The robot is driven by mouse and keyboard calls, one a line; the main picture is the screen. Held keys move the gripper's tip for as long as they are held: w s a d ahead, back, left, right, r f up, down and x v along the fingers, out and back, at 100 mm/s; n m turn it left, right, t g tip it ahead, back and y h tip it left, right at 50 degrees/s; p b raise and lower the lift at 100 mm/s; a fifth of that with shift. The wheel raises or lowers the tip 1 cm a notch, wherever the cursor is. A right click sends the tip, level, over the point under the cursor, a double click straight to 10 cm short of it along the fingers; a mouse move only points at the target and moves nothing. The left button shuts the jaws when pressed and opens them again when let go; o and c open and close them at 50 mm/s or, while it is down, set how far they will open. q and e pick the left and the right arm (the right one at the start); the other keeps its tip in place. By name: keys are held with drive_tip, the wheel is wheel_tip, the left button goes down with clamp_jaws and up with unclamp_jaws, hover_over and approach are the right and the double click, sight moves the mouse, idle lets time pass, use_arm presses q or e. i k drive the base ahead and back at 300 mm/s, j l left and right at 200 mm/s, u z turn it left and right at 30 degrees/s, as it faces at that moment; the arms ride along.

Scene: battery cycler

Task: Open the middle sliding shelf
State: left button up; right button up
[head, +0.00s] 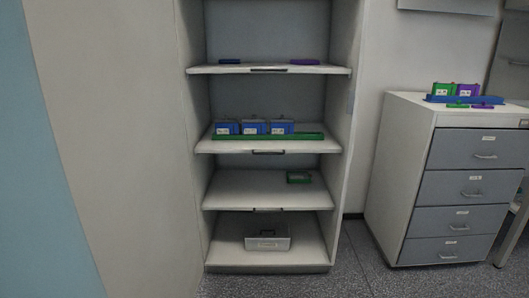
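An open cabinet (189,120) stands left of centre in the head view, with three handled shelves above its floor. The middle shelf (215,146) has a dark handle (268,152) at the centre of its front edge. A green tray (312,136) lies on it, with three blue battery-like boxes (254,128) in a row at its left and middle. The upper shelf (215,70) and the lower shelf (235,190) carry similar handles. The middle shelf's front looks about level with the other two. Neither of my grippers is in view.
The upper shelf holds a blue item (230,61) and a purple item (304,62). A green box (299,178) sits on the lower shelf. A grey case (267,240) stands on the cabinet floor. A drawer unit (405,170) stands at right. Speckled floor (357,270) shows between them.

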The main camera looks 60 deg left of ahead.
sight(306, 137)
drive_tip(key=i+u, duration=0.25)
drive_tip(key=u, duration=0.15)
drive_tip(key=i+j+u, duration=0.1)
drive_tip(key=u, duration=0.3)
drive_tip(key=i+l+u, duration=0.15)
drive_tip(key=i+u, duration=0.3)
drive_tip(key=k, duration=0.1)
